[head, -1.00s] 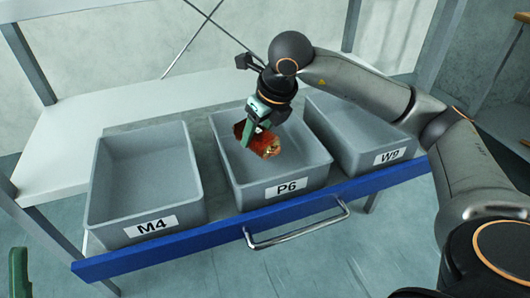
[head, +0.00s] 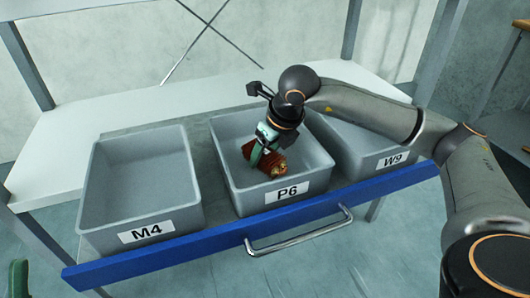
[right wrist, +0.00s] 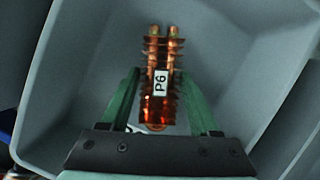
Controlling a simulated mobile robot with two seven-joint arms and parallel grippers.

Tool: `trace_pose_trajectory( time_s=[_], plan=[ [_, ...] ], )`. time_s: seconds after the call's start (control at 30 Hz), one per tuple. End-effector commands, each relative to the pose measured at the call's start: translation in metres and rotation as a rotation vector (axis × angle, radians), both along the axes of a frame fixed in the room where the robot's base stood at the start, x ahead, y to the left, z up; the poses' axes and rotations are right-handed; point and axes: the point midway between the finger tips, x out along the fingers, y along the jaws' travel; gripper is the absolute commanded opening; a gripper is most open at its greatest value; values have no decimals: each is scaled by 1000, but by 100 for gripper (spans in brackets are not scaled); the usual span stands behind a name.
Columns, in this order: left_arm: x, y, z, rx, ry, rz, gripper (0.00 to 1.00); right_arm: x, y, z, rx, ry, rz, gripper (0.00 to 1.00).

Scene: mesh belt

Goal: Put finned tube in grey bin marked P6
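The finned tube (head: 271,165) is copper-red with dark fins, and the wrist view shows a white P6 label on the tube (right wrist: 160,104). My right gripper (head: 262,152) reaches down into the grey bin marked P6 (head: 318,184), the middle one. Its green fingers lie on both sides of the tube and appear shut on it. The tube is inside the bin, below the rim level; I cannot tell whether it touches the floor. A green finger of my left gripper (head: 18,279) shows at the bottom left edge; its opening is hidden.
Grey bin M4 (head: 95,208) on the left is empty. Grey bin W9 (head: 350,160) on the right is partly hidden by my right arm. The bins sit behind a blue front rail (head: 205,242) with a metal handle (head: 300,233). A white shelf (head: 60,150) lies behind.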

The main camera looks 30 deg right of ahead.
Motion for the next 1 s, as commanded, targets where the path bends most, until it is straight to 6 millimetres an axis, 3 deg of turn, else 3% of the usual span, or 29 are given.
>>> trace_pose_trajectory(
  time_s=[0.17,0.53,1.0],
  plan=[
    [0,0,0,1,0,-1,50,0,0,0,0,0,0,84],
    [0,0,5,6,-2,4,50,-1,0,8,0,-2,0,85],
    [-1,2,29,32,-21,31,50,-36,-6,95,0,-3,0,85]
  ],
)
